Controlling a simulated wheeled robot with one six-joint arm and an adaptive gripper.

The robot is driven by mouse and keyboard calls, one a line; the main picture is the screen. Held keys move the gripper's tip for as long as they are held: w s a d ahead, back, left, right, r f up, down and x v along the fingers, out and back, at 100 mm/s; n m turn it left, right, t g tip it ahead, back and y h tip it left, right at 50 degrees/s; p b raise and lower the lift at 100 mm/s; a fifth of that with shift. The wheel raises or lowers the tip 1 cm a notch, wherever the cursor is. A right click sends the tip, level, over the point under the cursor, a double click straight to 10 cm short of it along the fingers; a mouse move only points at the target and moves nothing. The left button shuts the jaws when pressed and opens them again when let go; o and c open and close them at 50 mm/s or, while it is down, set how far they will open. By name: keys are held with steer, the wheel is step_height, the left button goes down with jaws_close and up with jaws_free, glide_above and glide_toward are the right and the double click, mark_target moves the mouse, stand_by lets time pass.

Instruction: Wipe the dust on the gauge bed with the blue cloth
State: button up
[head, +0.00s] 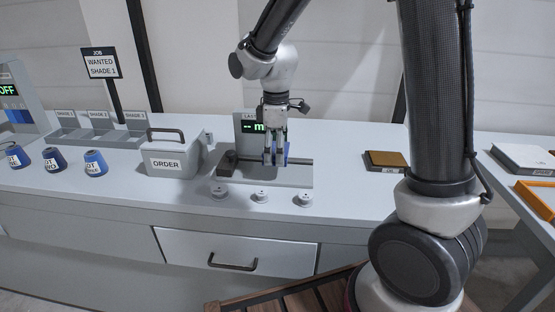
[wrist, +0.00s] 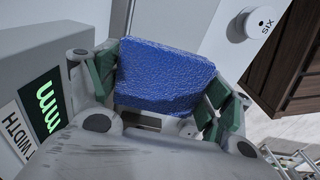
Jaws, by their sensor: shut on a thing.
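My gripper (head: 274,163) points down over the gauge bed (head: 298,178), a grey slab on the bench, in the head view. It is shut on the blue cloth (head: 286,152), which shows as a small blue patch by the fingers. In the wrist view the blue cloth (wrist: 165,75) is a thick folded pad between the green-padded fingers (wrist: 160,90). I cannot tell whether the cloth touches the bed. I cannot make out any dust. A display reading "-- mm" (head: 246,124) stands behind the bed and also shows in the wrist view (wrist: 43,105).
A dark block (head: 228,162) sits at the bed's left end. Several white weights (head: 261,196) stand in front. A brown-topped block (head: 387,161) lies right; bench between is clear.

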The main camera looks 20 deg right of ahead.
steer(key=shift+r, duration=1.8)
steer(key=shift+d+r, duration=0.1)
